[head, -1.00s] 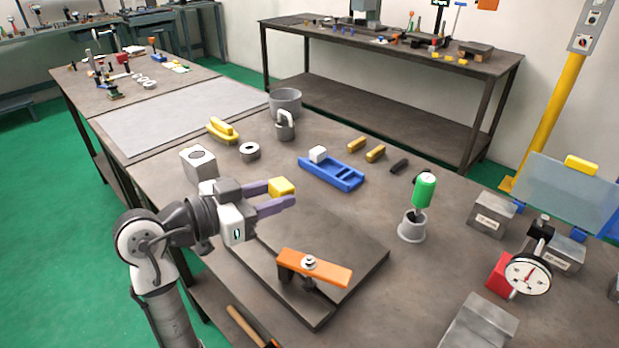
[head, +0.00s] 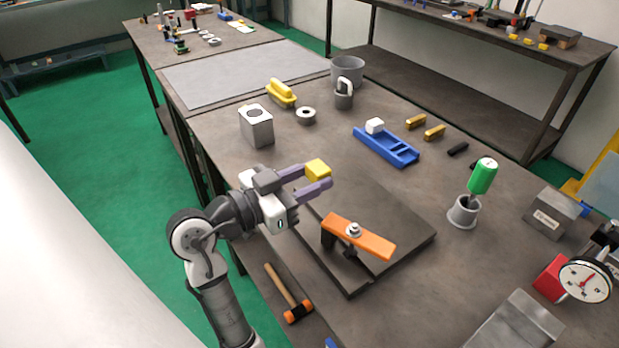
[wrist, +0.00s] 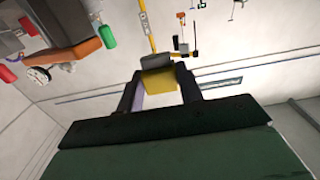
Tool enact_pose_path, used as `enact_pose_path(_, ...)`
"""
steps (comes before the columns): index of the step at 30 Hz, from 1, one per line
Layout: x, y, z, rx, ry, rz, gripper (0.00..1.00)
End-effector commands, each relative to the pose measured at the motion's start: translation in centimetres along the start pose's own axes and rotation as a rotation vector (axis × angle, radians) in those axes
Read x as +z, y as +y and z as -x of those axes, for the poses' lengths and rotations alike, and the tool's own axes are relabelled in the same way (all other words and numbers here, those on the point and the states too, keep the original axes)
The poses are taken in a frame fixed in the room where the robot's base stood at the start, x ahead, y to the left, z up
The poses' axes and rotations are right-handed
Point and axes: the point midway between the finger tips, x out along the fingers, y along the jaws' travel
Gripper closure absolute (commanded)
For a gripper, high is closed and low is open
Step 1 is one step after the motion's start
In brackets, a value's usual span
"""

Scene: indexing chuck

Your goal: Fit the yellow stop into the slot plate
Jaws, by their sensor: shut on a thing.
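The yellow stop (head: 317,169) is a small yellow block at the fingertips of my gripper (head: 320,177). My gripper is shut on it and holds it above the bench, left of the blue slotted piece. In the wrist view the stop (wrist: 159,84) sits between the two fingers, with a grey part just beyond it. The blue slotted piece (head: 402,155) lies on the bench with a white cube at its left end; it looks like the slot plate, but I cannot be sure. My gripper and the stop are apart from it.
A dark plate (head: 400,251) with an orange clamp bar (head: 358,236) lies in front of my gripper. A grey block (head: 256,127) stands behind it. A green-handled tool (head: 483,176) stands upright in a grey cup at right.

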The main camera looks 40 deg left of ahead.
Motion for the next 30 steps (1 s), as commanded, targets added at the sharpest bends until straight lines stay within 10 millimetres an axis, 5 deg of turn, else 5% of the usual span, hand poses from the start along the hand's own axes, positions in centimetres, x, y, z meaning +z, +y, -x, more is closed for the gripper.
enact_pose_path(18,5.4,0.0,0.0,0.001,0.0,0.0,0.99)
enact_pose_path(30,5.8,0.0,0.0,0.0,0.0,-0.001,0.99)
